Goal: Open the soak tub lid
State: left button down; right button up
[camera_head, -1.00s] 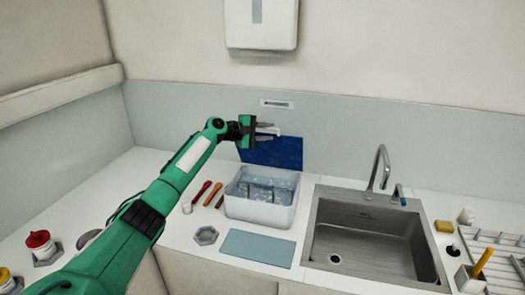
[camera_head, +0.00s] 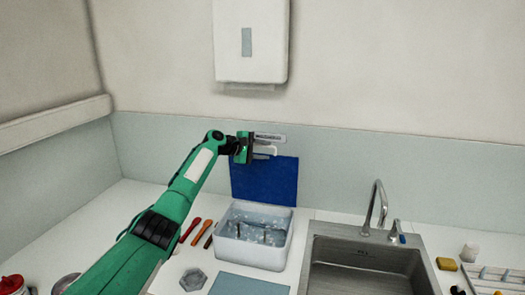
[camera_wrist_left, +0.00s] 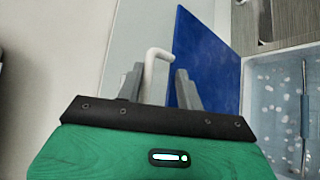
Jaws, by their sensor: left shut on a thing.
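The soak tub (camera_head: 256,252) is a pale translucent box on the counter with bubbly liquid and some items inside. Its blue lid (camera_head: 265,182) stands up at the tub's back edge, near the backsplash, and the tub's top is uncovered. The lid also shows in the left wrist view (camera_wrist_left: 205,65), with its white bent handle (camera_wrist_left: 157,54). My left gripper (camera_head: 266,147) is at the lid's top edge. In the left wrist view its fingers (camera_wrist_left: 158,88) are on either side of the handle, shut on it. My right gripper is out of view.
A steel sink (camera_head: 365,268) with a tap (camera_head: 377,208) is right of the tub. Red and orange tools (camera_head: 198,232) lie left of it. A grey hexagonal holder (camera_head: 193,279) and a blue-grey mat (camera_head: 248,284) are in front. A white dispenser (camera_head: 250,45) hangs above.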

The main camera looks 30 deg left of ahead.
pick_arm(q)
jog(key=shift+f, duration=0.45)
jog(key=c, duration=1.5)
grip_release()
jog(key=b+v, duration=0.5)
jog(key=v, duration=0.9)
jog(key=shift+w+r, duration=0.2)
jog(key=shift+r, duration=0.15)
jog(key=shift+a, duration=0.1)
